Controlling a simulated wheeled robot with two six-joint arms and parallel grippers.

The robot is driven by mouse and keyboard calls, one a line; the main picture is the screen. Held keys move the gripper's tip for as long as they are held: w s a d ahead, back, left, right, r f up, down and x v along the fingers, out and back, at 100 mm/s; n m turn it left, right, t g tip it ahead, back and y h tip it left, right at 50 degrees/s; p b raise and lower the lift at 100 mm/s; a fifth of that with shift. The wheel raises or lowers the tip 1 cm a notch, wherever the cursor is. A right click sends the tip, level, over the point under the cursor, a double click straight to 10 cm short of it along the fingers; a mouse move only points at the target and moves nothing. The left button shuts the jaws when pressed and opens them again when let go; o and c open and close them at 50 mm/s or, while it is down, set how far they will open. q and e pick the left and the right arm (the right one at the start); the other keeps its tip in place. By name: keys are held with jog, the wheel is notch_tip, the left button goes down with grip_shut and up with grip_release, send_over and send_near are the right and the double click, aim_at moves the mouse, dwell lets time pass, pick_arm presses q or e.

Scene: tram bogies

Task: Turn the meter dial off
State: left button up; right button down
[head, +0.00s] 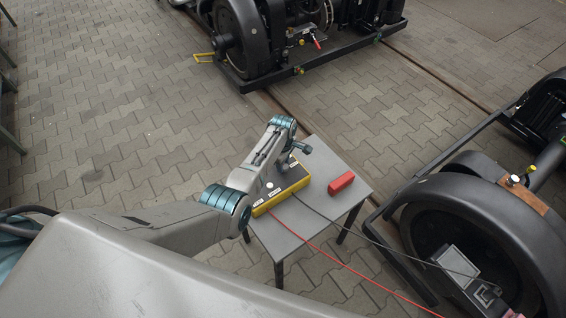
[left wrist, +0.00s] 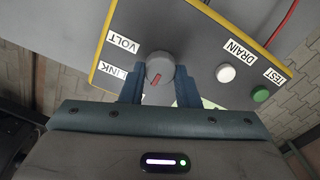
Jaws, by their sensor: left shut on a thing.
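The meter (head: 292,190) is a yellow-sided box with a dark grey top face, standing on a small grey table (head: 345,200). In the head view the arm hides the dial. My right gripper is not in view.
The meter face has labels VOLT, LINK, DRAIN and TEST, a white button (left wrist: 226,73) and a green button (left wrist: 260,94). A pale label is partly hidden by a finger. A red block (head: 341,184) lies beside the meter. Red and black cables run off right, towards a bogie wheel (head: 470,225).

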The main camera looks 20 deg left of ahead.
pick_arm(q)
jog(key=o, duration=1)
jog(key=shift+c, duration=0.2)
notch_tip(320, 180, up, 11)
jog(key=shift+f, duration=0.1)
